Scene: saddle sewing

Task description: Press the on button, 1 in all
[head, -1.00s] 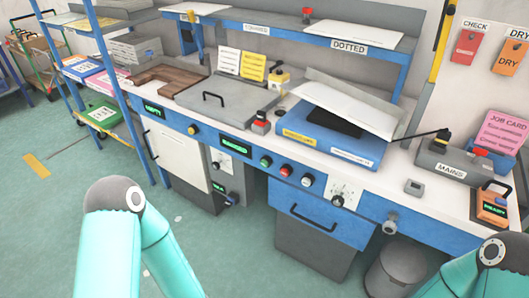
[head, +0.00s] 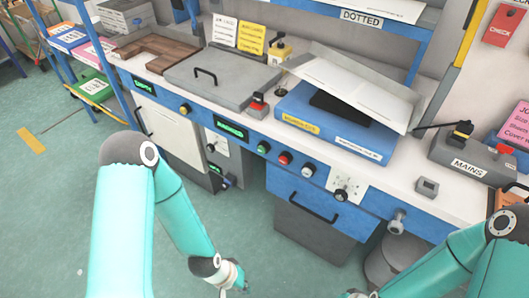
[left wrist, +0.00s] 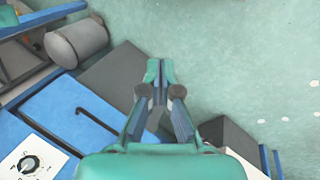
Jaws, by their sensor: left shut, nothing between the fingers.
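A green button (head: 263,147) sits on the blue front panel of the bench, in a row with a red button (head: 285,158) and a white button (head: 308,170). No lettering on them is readable, so I cannot tell which is marked on. My left gripper (head: 238,288) is low at the bottom of the head view, in front of the bench and well apart from the buttons. It is shut and empty in the left wrist view (left wrist: 160,72). My right gripper (head: 355,294) barely shows at the bottom edge, so its fingers cannot be judged.
A lit green display (head: 231,127) is left of the buttons, and a dial plate (head: 345,189) is right of them. A drawer handle (head: 305,207) and a grey knob (head: 397,221) stick out below. A grey MAINS box (head: 472,155) stands on the right. Open floor lies left.

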